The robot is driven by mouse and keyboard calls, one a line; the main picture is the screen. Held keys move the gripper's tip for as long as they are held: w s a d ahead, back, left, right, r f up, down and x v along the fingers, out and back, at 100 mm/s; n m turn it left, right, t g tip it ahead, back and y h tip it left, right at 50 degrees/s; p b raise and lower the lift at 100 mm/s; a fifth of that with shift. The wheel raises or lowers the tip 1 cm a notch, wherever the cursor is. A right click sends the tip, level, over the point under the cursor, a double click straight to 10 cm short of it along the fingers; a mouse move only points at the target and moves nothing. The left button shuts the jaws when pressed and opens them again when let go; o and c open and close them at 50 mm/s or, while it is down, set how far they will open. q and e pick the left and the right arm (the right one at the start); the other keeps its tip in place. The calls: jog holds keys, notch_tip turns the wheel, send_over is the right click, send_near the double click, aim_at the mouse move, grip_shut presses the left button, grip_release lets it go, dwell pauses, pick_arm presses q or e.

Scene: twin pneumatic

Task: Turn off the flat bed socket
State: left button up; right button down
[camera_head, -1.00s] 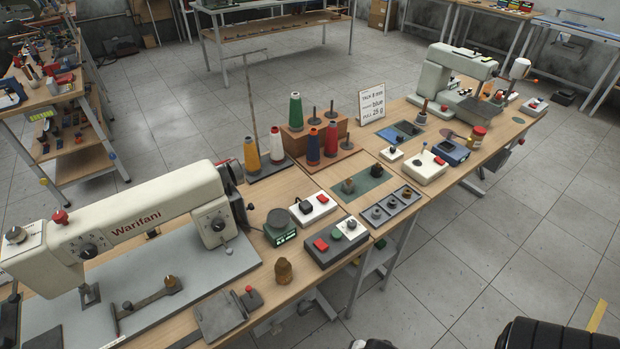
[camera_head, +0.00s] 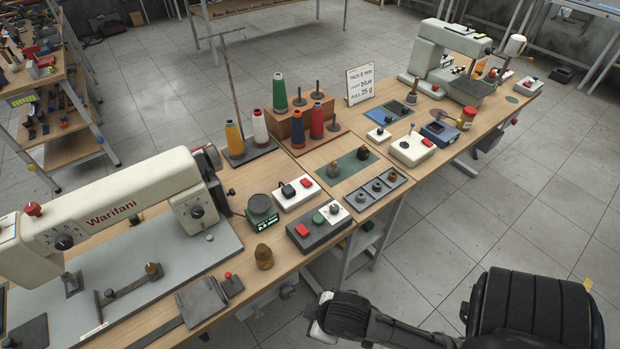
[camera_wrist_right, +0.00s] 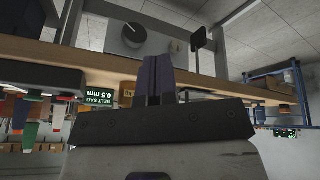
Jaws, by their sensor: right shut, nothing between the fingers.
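A white socket box (camera_head: 297,193) with a red switch and a black plug lies on the bench, right of the white "Warifani" sewing machine (camera_head: 120,210). A similar small white box (camera_head: 528,86) with a red switch sits at the bench's far right end. I cannot tell from its switch which way either is set. My right arm reaches in from the bottom right, its pale wrist end (camera_head: 318,326) low in front of the bench; the fingers are not clear there. In the right wrist view my right gripper (camera_wrist_right: 155,62) is shut and empty. My left gripper is not in view.
Thread spools (camera_head: 258,127) stand behind. The floor in front is clear.

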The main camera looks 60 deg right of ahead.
jog(key=w+d+r+n+t+h+p, duration=0.1)
jog(key=w+d+r, duration=0.1)
jog(key=w+r, duration=0.3)
jog(key=w+d+r+t, duration=0.1)
jog(key=w+d+r, duration=0.1)
jog(key=w, duration=0.5)
jog(key=w+d+r+g+h+p, duration=0.1)
jog(key=w+d+r+g+p, duration=0.1)
jog(key=w+d, duration=0.65)
jog(key=w+d+r+m+g, duration=0.1)
jog(key=d+r+m, duration=0.2)
jog(key=d, duration=0.8)
jog(key=w+d+r+m+g+y+p, duration=0.1)
jog(key=d+m, duration=0.4)
jog(key=d, duration=0.6)
notch_tip(320, 180, up, 3)
jog(key=shift+w+d+f+g, duration=0.15)
jog(key=shift+d+g, duration=0.25)
jog(key=shift+g, duration=0.3)
